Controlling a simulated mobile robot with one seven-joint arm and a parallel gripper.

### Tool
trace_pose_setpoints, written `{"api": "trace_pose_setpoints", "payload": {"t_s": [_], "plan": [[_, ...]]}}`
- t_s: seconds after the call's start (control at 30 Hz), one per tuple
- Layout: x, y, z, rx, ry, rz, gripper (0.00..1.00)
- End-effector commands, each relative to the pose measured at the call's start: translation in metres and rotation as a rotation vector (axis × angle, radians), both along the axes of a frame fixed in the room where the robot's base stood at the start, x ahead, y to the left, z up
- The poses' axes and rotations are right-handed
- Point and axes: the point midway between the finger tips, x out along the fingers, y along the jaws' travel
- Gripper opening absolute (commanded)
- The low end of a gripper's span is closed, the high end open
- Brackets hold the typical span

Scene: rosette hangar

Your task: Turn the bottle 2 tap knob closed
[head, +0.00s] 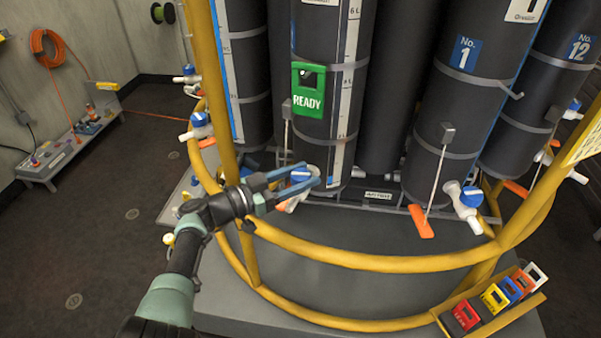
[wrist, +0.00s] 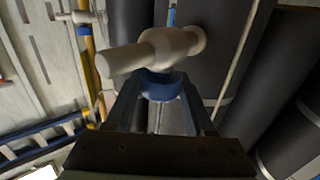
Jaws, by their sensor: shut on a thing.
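The tap with a blue knob (head: 300,173) sits low on the dark bottle (head: 327,115) that carries a green READY tag (head: 308,90); no bottle number shows on it. My gripper (head: 294,180) reaches over the yellow rail to this tap, its fingers on either side of the knob. In the wrist view the pale tap body (wrist: 150,53) lies across the picture, and the blue knob (wrist: 160,86) is between the fingers of my gripper (wrist: 160,110), which is shut on it. The fingers partly hide the knob, so its exact turn cannot be told.
A yellow guard rail (head: 350,262) curves around the bottles, close below my arm. Bottle No. 1 (head: 450,110) with its own blue-knobbed tap (head: 468,198) stands to the right. Coloured tags (head: 495,298) sit in a rack at lower right. Open floor lies to the left.

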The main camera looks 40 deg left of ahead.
Motion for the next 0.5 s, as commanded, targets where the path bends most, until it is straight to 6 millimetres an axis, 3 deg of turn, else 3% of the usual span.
{"api": "trace_pose_setpoints", "payload": {"t_s": [0.5], "plan": [[0.0020, 0.0012, -0.0001, 0.002, -0.009, -0.127, 0.00]]}}
